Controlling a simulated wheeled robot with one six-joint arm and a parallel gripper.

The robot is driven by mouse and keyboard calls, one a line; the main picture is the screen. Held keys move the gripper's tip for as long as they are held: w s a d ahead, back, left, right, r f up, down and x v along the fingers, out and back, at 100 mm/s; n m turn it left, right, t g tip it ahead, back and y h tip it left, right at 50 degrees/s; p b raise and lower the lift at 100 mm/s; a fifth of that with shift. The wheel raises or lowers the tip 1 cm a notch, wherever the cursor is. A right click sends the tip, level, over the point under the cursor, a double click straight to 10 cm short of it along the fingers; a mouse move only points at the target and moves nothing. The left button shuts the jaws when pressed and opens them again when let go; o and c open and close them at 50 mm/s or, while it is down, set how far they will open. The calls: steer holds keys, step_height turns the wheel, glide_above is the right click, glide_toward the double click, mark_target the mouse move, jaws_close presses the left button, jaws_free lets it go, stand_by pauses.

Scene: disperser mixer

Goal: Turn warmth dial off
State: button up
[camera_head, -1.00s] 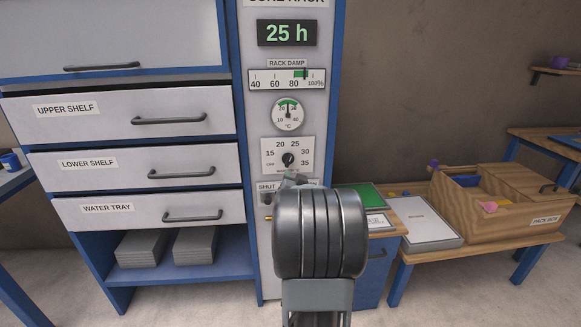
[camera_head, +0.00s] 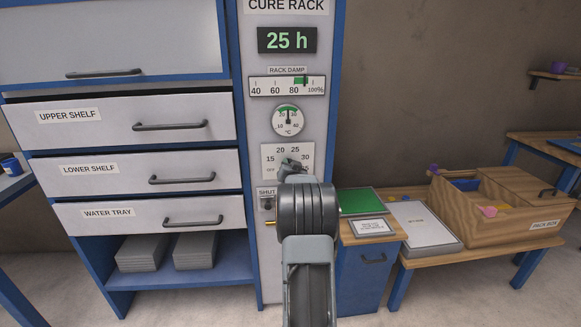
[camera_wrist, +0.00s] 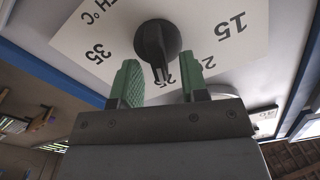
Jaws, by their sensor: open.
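The warmth dial has a white plate (camera_head: 270,160) on the column's front, with numbers from 15 to 35 and a small mark at lower left. Its black knob (camera_wrist: 157,40) shows in the wrist view, with its pointer towards a partly hidden number in the twenties. In the wrist view my gripper (camera_wrist: 161,80) is open, with green-padded fingers on either side of the pointer's end. I cannot tell whether they touch it.
Above the dial are a thermometer (camera_head: 288,120), a damp gauge (camera_head: 288,86) and a "25 h" display (camera_head: 287,40). A small switch panel (camera_head: 266,193) lies just below, partly hidden by my arm. Drawers with handles (camera_head: 181,180) stand left; a wooden pack box (camera_head: 520,215) stands right.

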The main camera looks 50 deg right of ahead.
steer(key=shift+c, duration=0.3)
jaws_close()
steer(key=shift+w+f+n+b, duration=0.1)
steer(key=shift+n+b, duration=0.2)
steer(key=shift+b, duration=0.15)
steer(key=n+b, duration=0.7)
steer(key=n, duration=0.1)
steer(key=f+n+b, duration=0.1)
steer(key=n+b, duration=0.6)
steer(key=n, duration=0.2)
steer(key=w+a+n+b, duration=0.1)
steer(key=n+b, duration=0.7)
steer(key=n, duration=0.1)
steer(key=shift+a+f, duration=0.1)
steer(key=shift+f, duration=0.1)
steer(key=shift+n, duration=0.3)
